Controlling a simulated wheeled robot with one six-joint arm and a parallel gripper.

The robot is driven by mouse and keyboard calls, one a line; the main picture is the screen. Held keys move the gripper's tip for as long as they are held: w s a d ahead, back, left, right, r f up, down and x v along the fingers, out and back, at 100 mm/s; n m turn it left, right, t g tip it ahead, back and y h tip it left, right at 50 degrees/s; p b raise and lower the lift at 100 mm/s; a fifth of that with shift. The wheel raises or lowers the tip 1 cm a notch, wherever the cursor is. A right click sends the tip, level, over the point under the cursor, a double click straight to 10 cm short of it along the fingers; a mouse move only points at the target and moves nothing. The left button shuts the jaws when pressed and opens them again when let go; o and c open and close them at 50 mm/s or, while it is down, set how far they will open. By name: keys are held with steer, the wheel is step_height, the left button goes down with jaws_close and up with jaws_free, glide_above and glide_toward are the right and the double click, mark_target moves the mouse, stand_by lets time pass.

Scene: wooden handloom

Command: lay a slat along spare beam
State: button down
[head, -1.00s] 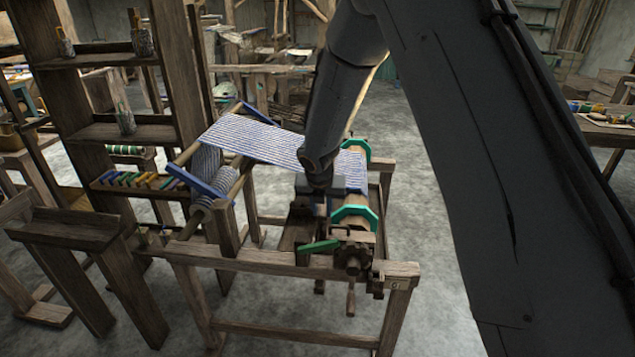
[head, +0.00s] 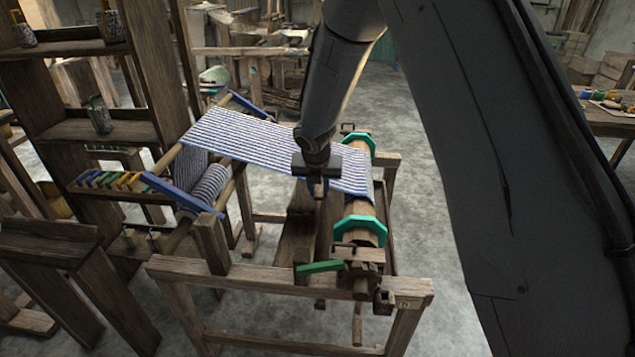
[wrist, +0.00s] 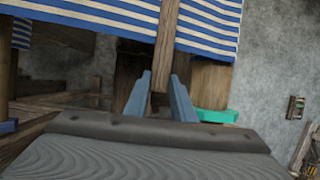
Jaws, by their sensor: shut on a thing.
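My gripper (head: 318,185) is over the loom, at the near edge of the blue-and-white striped cloth (head: 255,145). In the wrist view its two blue-grey fingers (wrist: 158,95) are shut on a narrow wooden slat (wrist: 165,45), which extends away from me across the cloth. The slat's held end is between the fingers; its far end is out of the frame. A round wooden beam (head: 358,207) with teal end flanges (head: 360,230) lies just right of my gripper, and the cloth runs onto it. I cannot tell which beam is the spare one.
A green lever (head: 320,267) and a dark ratchet stand at the loom's near right corner. The wooden loom frame (head: 290,278) surrounds the work area. Shelves (head: 125,130) stand at left. A bench (head: 605,115) stands at right. Bare floor (head: 430,190) lies right of the loom.

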steer(key=shift+s+d+f+b, duration=0.4)
steer(key=shift+d+f+b, duration=0.25)
steer(key=shift+d, duration=1.45)
steer(key=shift+s+d+f+b, duration=0.45)
steer(key=shift+d+f, duration=0.3)
steer(key=shift+d, duration=1.35)
steer(key=shift+s+d+f+b, duration=0.45)
steer(key=shift+d+f, duration=0.25)
steer(key=shift+d, duration=1.4)
steer(key=c, duration=1.5)
jaws_free()
steer(key=shift+o, duration=0.5)
steer(key=shift+r, duration=0.1)
